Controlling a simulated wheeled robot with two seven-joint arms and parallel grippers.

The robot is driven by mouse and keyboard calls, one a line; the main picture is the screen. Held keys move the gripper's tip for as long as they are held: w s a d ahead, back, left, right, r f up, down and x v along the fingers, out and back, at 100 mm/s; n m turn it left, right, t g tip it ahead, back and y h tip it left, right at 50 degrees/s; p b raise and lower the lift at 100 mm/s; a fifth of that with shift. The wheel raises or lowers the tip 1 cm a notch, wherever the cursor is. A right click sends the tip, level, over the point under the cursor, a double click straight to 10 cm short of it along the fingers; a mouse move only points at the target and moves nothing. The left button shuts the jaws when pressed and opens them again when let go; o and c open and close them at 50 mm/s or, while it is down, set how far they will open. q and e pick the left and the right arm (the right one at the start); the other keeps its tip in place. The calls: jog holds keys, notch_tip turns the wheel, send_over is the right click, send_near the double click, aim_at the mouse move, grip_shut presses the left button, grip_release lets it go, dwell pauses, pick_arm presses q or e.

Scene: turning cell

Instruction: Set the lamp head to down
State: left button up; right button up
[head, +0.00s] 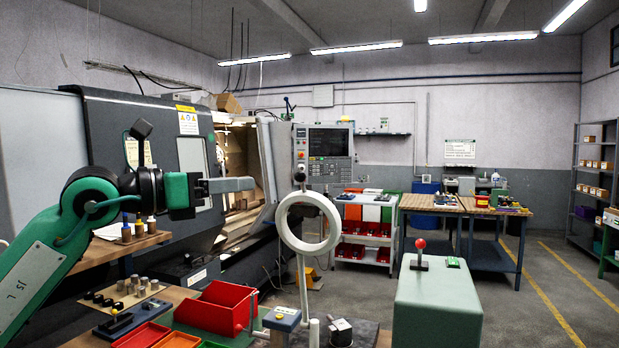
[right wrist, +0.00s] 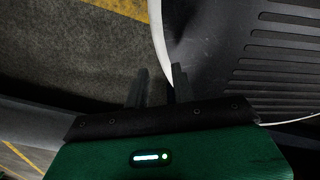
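The lamp head (head: 280,222) is a white ring in the middle of the head view, seen almost face-on, so the ring stands roughly upright. A dark knob (head: 300,177) shows just above it, and a thin pale post (head: 303,285) runs below it. My left gripper (head: 245,184) points right, to the left of and above the ring, apart from it in the picture. Its fingers are seen side-on, so their gap is hidden. My right gripper (right wrist: 160,85) shows in the right wrist view with its two dark fingers apart and nothing visible between them.
A bench at the front left holds a red bin (head: 215,308) and several small parts. A pale green-grey cabinet (head: 437,305) with a red-knobbed lever (head: 420,250) stands right of the lamp. The lathe (head: 150,150) is behind my left arm. Floor at the right is clear.

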aim_at(296, 176)
pick_arm(q)
jog(key=p+x, duration=0.2)
jog(key=x, duration=0.4)
jog(key=p+x, duration=0.3)
jog(key=x, duration=0.3)
jog(key=shift+w+r, duration=0.2)
jog(key=shift+w, duration=0.25)
jog(key=shift+w+d+f+p, duration=0.15)
jog(key=shift+w+d+p, duration=0.2)
jog(key=shift+d, duration=0.05)
grip_shut()
